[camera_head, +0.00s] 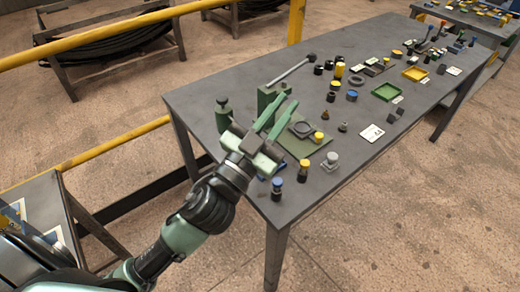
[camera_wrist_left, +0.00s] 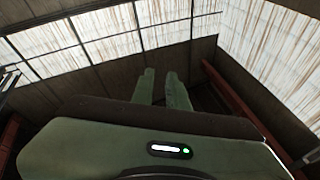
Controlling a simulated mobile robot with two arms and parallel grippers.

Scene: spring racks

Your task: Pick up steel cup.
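A small grey metallic piece (camera_head: 330,161) stands near the front edge of the table, right of my left gripper; it may be the steel cup, but it is too small to tell. My left gripper (camera_head: 287,104) is above the near left part of the table, over a green press-like fixture (camera_head: 268,97). Its two green fingers are apart with nothing between them. In the left wrist view the fingers (camera_wrist_left: 162,74) point up towards walls and windows, with a gap between them and no table object in sight. My right gripper is in neither view.
The dark grey table (camera_head: 235,62) carries many small parts. A green plate (camera_head: 310,146) lies under the gripper area. Yellow-topped jars (camera_head: 304,170) stand at the front edge. A green tray (camera_head: 386,92) and a yellow tray (camera_head: 415,74) lie farther back. A yellow rail (camera_head: 110,27) runs at left.

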